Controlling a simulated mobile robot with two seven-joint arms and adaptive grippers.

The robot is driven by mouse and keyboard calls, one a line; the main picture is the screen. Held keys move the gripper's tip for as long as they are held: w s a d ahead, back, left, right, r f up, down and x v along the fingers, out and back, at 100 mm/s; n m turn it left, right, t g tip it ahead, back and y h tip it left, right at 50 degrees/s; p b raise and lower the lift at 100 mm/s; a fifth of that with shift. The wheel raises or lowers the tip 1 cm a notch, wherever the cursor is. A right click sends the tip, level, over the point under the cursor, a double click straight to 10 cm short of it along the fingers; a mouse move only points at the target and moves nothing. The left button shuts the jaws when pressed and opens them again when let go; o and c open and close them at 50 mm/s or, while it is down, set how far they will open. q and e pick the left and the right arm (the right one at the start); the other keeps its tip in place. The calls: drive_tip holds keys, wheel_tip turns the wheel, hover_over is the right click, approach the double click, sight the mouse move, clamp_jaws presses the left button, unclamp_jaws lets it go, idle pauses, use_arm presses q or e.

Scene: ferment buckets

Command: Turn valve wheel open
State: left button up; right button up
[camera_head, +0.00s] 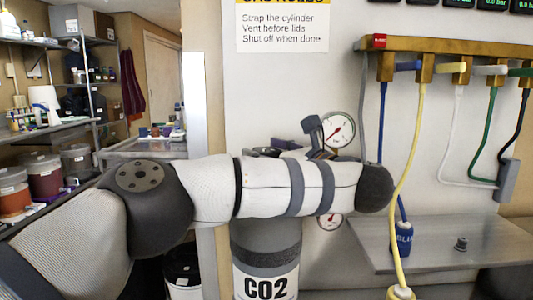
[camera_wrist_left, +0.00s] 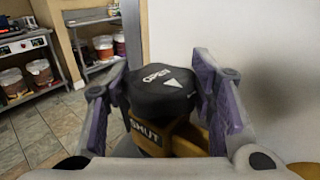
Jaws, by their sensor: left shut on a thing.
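The black valve wheel (camera_wrist_left: 162,88) shows in the left wrist view, with "OPEN" and a pale arrow on its top. Below it is a brass-yellow valve body (camera_wrist_left: 180,140) with a "SHUT" label. My left gripper (camera_wrist_left: 155,95) has its purple pads on both sides of the wheel and is shut on it. In the head view my left gripper (camera_head: 300,143) is above the grey CO2 cylinder (camera_head: 265,262), partly behind my own arm, which hides most of the valve. My right gripper is in neither view.
A pressure gauge (camera_head: 338,130) is close beside the gripper, with a second gauge (camera_head: 330,221) lower down. A yellow hose (camera_head: 408,180) hangs from the brass manifold (camera_head: 455,72) at the right. A grey bench (camera_head: 430,257) holds a small dark fitting (camera_head: 461,243).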

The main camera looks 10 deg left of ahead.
use_arm(q)
drive_tip(key=o, duration=1.2)
drive_tip(key=shift+a, duration=0.1)
drive_tip(key=v, duration=1.2)
